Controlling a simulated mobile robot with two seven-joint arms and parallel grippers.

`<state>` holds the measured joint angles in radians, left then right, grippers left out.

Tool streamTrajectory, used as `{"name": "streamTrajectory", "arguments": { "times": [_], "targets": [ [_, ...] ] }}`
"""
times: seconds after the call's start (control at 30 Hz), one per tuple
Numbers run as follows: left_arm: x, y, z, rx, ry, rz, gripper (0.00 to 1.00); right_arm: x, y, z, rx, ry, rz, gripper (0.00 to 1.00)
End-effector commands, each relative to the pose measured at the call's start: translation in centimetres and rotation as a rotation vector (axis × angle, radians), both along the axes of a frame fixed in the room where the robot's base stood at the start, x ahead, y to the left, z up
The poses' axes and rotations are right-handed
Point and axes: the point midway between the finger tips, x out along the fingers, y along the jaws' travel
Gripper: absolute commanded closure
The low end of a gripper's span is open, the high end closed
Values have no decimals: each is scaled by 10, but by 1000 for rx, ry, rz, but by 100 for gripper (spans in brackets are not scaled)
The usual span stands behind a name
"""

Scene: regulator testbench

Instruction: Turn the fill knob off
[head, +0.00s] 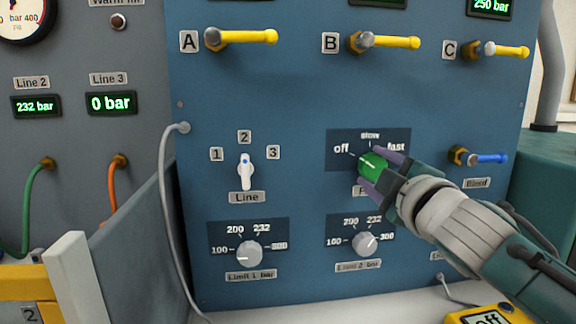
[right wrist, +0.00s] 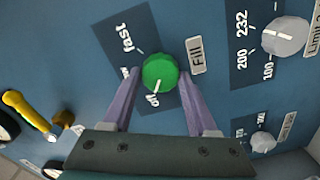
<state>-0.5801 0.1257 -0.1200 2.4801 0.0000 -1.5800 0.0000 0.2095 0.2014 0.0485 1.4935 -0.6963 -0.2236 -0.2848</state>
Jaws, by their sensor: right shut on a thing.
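The green fill knob (head: 373,165) sits on the blue panel under the marks off, slow and fast. Its white pointer line is turned to the off mark in the head view. In the right wrist view the line on the fill knob (right wrist: 160,72) also points toward the off mark. My right gripper (head: 371,163) is shut on the knob, one purple finger on each side. In the right wrist view the fingers of the right gripper (right wrist: 162,76) flank it. The Fill label (right wrist: 196,56) shows beside it. My left gripper is not in view.
Below are the grey Limit 1 knob (head: 249,254) and Limit 2 knob (head: 365,242). The blue-handled bleed valve (head: 488,158) is to the right. Yellow valve handles A (head: 248,37), B (head: 390,42) and C (head: 505,51) stick out above. A white line selector (head: 246,172) is to the left.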

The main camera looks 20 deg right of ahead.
Motion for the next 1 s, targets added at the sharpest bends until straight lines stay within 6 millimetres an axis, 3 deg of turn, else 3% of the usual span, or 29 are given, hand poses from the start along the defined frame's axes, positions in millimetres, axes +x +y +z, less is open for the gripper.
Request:
{"name": "streamTrajectory", "arguments": {
  "times": [0.77,0.8,1.0],
  "targets": [
    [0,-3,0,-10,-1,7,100,0,0,0,-103,24,1,97],
    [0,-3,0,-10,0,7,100,0,0,0,-103,24,1,38],
    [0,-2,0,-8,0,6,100,0,0,0,-101,24,0,15]
  ]
}}
